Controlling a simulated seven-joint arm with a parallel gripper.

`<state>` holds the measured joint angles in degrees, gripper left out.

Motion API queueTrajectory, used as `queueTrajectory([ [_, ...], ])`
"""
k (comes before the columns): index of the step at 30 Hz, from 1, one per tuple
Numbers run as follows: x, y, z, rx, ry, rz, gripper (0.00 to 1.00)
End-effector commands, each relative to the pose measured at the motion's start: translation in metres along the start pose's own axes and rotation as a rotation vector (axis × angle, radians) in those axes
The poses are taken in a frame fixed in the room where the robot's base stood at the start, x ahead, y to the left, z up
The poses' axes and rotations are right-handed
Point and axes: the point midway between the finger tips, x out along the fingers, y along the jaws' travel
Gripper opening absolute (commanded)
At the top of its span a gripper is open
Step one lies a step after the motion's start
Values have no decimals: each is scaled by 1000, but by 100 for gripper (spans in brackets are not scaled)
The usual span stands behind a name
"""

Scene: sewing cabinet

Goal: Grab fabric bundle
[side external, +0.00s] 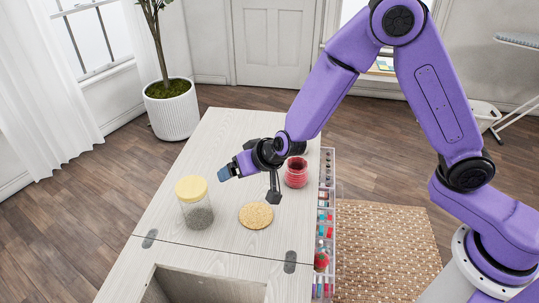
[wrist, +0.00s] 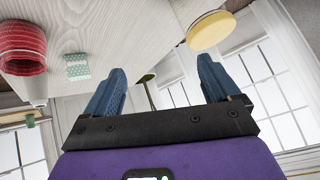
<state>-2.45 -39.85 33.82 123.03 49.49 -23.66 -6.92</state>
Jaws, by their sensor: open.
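A small pale-green block with white dots (wrist: 77,66), apparently the fabric bundle, sits on the wooden top in the wrist view, left of my fingers. I cannot make it out in the side external view, where my arm may hide it. My gripper (side external: 224,173) is above the cabinet top, pointing left. In the wrist view, its two blue fingers (wrist: 158,86) are spread apart with nothing between them. The bundle is apart from the fingers.
A red jar (side external: 295,175) stands right of my gripper. A yellow-lidded jar (side external: 195,203) stands at the left, near a round cork-coloured mat (side external: 256,215). A clear organiser (side external: 325,223) runs along the cabinet's right edge. The front has a recessed opening (side external: 207,287).

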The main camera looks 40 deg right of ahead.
Motion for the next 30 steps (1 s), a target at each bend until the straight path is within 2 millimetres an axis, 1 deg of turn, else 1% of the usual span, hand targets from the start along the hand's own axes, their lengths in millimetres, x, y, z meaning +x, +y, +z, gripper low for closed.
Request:
queueTrajectory([
  [1,15,9,-3,34,41,57,89],
  [3,31,25,-9,79,109,140,89],
  [5,41,41,-13,114,166,216,89],
  [6,47,51,-14,134,203,268,89],
  [9,56,78,-15,173,286,394,89],
  [13,58,105,-12,196,365,521,89],
  [15,57,115,-10,202,392,567,89],
  [20,59,126,-11,209,418,611,89],
  [23,68,134,-15,211,420,613,89],
  [30,101,161,-29,211,418,612,89],
])
